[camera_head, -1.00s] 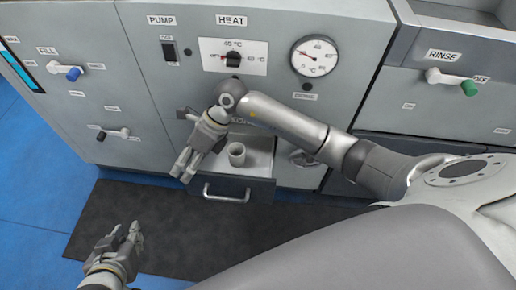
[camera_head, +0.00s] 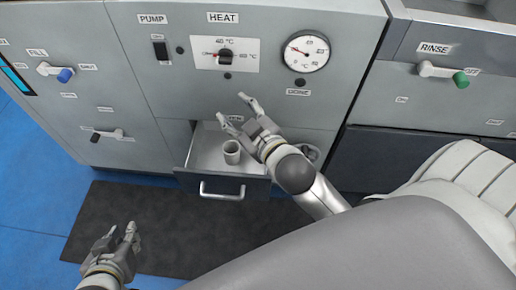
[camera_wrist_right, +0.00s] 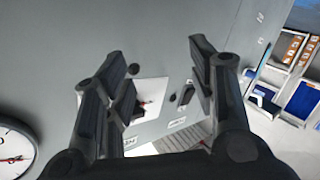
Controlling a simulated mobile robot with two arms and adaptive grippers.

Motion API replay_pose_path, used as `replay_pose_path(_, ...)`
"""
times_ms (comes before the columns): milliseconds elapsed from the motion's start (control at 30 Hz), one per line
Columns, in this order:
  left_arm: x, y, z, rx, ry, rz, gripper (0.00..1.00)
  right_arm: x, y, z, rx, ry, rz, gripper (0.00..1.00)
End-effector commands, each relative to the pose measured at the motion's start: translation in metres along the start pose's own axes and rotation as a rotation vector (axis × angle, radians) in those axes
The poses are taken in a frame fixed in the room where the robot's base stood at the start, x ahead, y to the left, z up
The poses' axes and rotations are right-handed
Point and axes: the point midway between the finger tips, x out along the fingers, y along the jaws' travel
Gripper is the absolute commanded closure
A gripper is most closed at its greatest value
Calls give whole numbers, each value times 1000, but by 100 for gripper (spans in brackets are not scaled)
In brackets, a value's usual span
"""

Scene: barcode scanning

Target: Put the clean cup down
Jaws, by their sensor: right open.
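A white cup (camera_head: 232,152) stands upright in the open, pale-lined drawer (camera_head: 206,157) under the heat panel in the head view. My right gripper (camera_head: 233,108) is open and empty, beyond and above the cup, with its fingers pointing at the machine front. In the right wrist view its fingers (camera_wrist_right: 158,62) are spread with nothing between them, and the cup does not show there. My left gripper (camera_head: 121,230) is low at the left over the dark mat, with its fingers apart and empty.
The grey machine front carries a heat knob (camera_head: 226,58), a round gauge (camera_head: 305,54), a pump switch (camera_head: 161,50), a fill lever with a blue end (camera_head: 65,75) and a rinse lever with a green end (camera_head: 460,79). The drawer handle (camera_head: 222,191) juts out over the mat (camera_head: 100,210).

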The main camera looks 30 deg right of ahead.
Motion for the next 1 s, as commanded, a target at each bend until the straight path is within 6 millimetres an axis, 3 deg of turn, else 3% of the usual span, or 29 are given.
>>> replay_pose_path(33,0,0,0,0,0,0,77,-13,-6,27,71,-110,-34,48)
replay_pose_path(100,0,0,0,0,0,0,77,-32,-17,58,158,-252,-88,48)
replay_pose_path(200,0,0,0,0,0,0,77,-60,-33,89,248,-409,-160,48)
replay_pose_path(300,0,0,0,0,0,0,77,-80,-46,105,303,-507,-211,48)
replay_pose_path(467,0,0,0,0,0,0,77,-93,-53,114,333,-563,-244,48)
replay_pose_path(1000,0,0,0,0,0,0,77,-92,-53,113,332,-561,-244,48)
